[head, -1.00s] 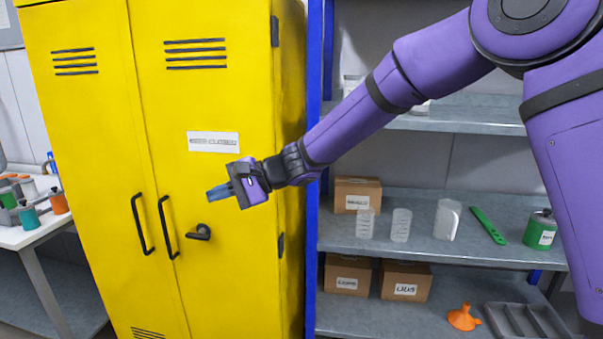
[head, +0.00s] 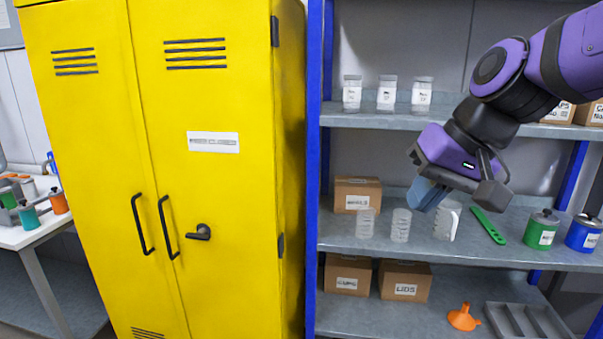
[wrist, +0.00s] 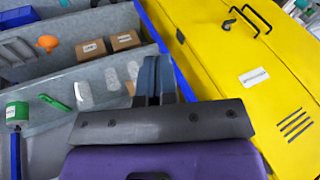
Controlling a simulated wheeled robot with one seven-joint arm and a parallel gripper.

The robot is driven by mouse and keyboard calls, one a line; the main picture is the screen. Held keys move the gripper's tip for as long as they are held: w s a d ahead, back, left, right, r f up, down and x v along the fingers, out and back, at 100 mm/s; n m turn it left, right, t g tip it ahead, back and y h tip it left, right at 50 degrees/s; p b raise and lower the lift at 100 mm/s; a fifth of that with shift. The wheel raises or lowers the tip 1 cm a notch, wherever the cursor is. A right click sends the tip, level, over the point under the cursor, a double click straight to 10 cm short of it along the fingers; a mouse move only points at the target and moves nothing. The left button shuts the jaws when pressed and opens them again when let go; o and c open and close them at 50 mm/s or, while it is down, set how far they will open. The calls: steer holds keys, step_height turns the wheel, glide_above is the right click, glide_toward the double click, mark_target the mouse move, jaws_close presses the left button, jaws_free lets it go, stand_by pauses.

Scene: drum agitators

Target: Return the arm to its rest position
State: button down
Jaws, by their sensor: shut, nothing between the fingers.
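My purple arm reaches in from the upper right in the head view. My gripper (head: 428,195) is in front of the shelving, between its upper and middle shelves, with its fingers together and nothing in them. The wrist view shows the blue-grey fingers (wrist: 154,78) side by side, with the shelves to the left and the yellow cabinet to the right.
The yellow cabinet (head: 220,100) is closed at the left. The middle shelf (head: 350,245) holds beakers, a box, a green scraper (head: 488,226), a green can (head: 542,229) and a blue can (head: 583,233). Jars (head: 386,93) stand on the upper shelf (head: 360,119). A side table (head: 30,232) is far left.

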steer(key=s+d+f+t+h, duration=0.1)
steer(key=s+d+h, duration=0.3)
steer(key=s+d, duration=0.6)
steer(key=d+t, duration=0.1)
steer(key=d, duration=0.2)
steer(key=shift+s+d+f, duration=0.15)
steer(key=shift+s, duration=0.15)
steer(key=c, duration=1.8)
jaws_free()
steer(key=shift+c, duration=0.2)
